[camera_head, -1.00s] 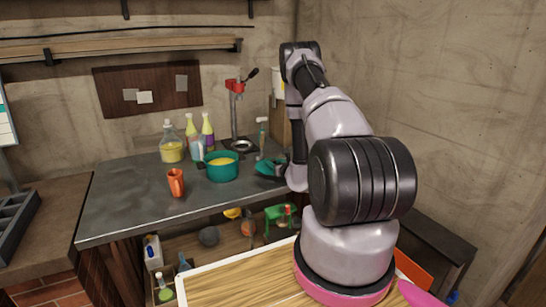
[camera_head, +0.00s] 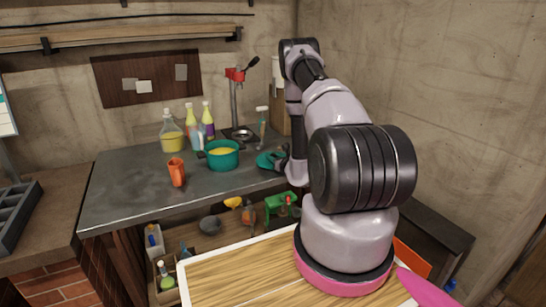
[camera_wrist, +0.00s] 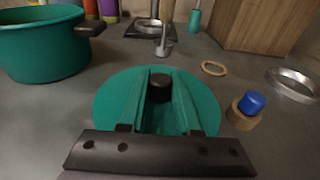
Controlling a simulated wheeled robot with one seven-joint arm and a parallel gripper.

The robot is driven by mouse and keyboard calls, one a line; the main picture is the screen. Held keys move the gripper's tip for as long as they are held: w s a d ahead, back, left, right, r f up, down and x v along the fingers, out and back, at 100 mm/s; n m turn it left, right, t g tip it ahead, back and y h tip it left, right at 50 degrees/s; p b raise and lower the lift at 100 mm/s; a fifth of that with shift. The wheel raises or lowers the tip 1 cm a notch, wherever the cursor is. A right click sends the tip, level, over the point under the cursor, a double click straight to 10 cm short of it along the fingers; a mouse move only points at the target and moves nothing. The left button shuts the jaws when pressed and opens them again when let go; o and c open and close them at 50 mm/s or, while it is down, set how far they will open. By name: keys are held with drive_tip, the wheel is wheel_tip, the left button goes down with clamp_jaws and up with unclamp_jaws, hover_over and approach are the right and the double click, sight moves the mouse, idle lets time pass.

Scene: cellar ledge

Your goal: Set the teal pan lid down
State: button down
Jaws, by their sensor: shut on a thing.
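The teal pan lid (camera_wrist: 111,106) is a round disc with a black knob (camera_wrist: 160,86), seen in the wrist view just above or on the dark worktop. I cannot tell whether it touches the worktop. My gripper (camera_wrist: 160,95) is shut on the lid's knob, one finger on each side. In the head view the lid (camera_head: 266,160) shows at the right part of the worktop, with my gripper (camera_head: 282,163) at it, partly hidden by my arm. The teal pan (camera_head: 222,157) holds something yellow and stands left of the lid; it also shows in the wrist view (camera_wrist: 38,47).
Several bottles (camera_head: 192,125) and a red-topped press (camera_head: 235,100) stand behind. Near the lid are a wooden ring (camera_wrist: 213,68), a blue-topped piece (camera_wrist: 251,103), a metal ring (camera_wrist: 292,84) and a wooden block (camera_wrist: 250,22).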

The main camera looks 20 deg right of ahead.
drive_tip(key=shift+f, duration=0.35)
drive_tip(key=c, duration=0.5)
unclamp_jaws()
drive_tip(key=shift+c, duration=0.2)
drive_tip(key=shift+s, duration=0.1)
